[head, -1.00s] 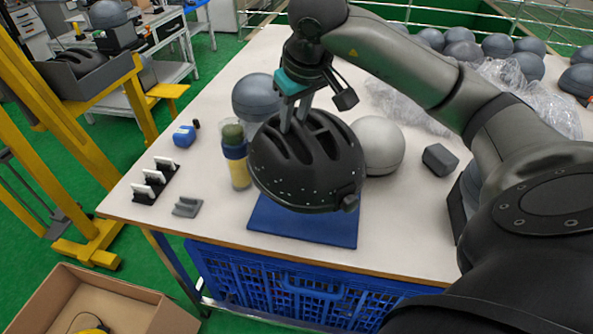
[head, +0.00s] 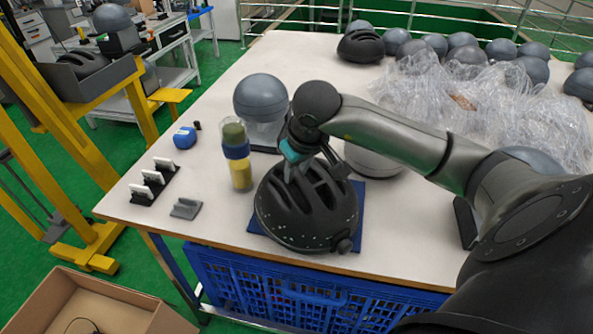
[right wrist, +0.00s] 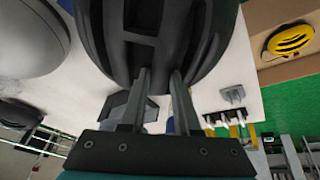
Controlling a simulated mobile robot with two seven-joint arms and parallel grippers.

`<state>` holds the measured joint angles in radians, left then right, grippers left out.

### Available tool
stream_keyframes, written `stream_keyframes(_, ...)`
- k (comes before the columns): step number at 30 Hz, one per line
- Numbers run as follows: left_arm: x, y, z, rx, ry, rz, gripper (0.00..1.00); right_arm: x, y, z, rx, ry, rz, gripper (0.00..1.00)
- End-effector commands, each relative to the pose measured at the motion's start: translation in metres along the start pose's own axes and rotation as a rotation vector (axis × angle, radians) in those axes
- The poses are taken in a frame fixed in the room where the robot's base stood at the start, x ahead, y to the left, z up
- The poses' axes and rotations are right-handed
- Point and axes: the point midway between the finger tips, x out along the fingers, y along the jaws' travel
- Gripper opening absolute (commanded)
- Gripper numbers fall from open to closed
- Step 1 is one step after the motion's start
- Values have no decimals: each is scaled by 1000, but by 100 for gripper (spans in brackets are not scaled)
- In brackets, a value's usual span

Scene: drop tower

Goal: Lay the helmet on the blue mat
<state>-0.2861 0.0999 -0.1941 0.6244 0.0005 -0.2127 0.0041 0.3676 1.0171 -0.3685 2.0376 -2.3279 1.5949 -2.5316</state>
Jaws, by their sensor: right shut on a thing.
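The black vented helmet (head: 310,212) is over the blue mat (head: 361,190) and covers most of it in the head view. Only the mat's edges show around it. The helmet looks down at mat level, slightly tilted; its underside is hidden, so I cannot tell whether it rests fully on the mat. My right gripper (head: 292,172) points down from above and is shut on the helmet's shell between its vents. In the right wrist view both fingers (right wrist: 160,92) reach to the helmet (right wrist: 190,35). My left gripper is not in view.
Behind the helmet stand a grey headform (head: 260,98) and a pale dome partly hidden by my arm. A tube with a blue band (head: 237,155) stands close left. Crumpled clear plastic (head: 480,100) and several grey domes fill the back right.

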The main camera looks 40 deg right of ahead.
Motion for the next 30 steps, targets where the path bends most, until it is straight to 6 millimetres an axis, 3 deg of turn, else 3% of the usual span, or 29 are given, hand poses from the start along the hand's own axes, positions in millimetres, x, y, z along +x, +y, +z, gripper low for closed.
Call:
stream_keyframes(8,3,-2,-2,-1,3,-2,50,1,0,0,0,3,1,0)
stream_keyframes(9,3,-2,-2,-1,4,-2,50,1,0,0,0,1,1,34)
stream_keyframes(16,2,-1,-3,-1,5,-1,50,1,0,0,0,0,0,60)
stream_keyframes(26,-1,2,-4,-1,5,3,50,-2,0,-1,0,-1,0,60)
stream_keyframes(30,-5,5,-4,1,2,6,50,-24,2,-3,-1,5,3,60)
